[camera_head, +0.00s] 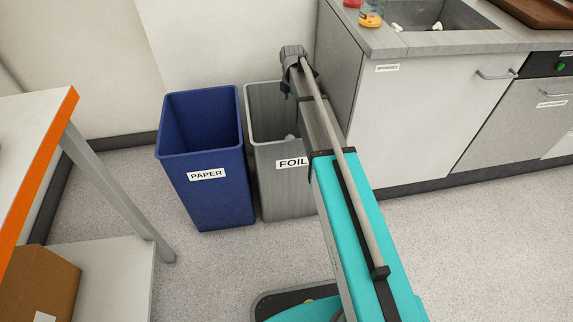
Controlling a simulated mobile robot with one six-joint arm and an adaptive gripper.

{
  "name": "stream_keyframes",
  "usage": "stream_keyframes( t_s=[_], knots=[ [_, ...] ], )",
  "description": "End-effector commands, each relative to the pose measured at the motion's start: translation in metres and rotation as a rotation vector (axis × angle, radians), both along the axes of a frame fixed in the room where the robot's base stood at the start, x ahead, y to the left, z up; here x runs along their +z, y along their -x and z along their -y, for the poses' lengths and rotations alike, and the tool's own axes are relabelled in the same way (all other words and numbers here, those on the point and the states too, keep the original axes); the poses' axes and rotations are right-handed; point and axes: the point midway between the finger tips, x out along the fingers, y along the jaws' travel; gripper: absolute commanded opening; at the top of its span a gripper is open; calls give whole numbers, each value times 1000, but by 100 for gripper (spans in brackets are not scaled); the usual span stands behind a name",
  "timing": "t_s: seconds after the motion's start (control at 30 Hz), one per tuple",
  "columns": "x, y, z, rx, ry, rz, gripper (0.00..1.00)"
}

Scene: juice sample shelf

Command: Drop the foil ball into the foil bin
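The grey foil bin (283,185), labelled FOIL, stands on the floor beside the cabinet. My arm reaches over its right side and hides part of its opening. The dark end of my arm, where my gripper (291,88) seems to be, is above the back of the bin. I cannot make out the fingers or whether they hold anything. A small pale grey thing (290,136) shows inside the bin beside my arm. It may be the foil ball, but it is too small and covered to tell.
A blue bin (207,200) labelled PAPER stands close on the left. The cabinet (420,115) with a sink (440,14) is on the right. An orange-edged shelf (40,140) with a cardboard box (40,283) is at left. The floor in front is partly clear.

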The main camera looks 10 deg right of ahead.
Motion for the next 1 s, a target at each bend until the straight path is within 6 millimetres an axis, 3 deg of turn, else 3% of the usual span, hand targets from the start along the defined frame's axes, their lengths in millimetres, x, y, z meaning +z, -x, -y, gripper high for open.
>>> stream_keyframes(
  t_s=[0.57,1.0],
  knots=[
    [4,0,0,0,0,0,100],
    [34,0,1,-1,0,0,100]
  ],
)
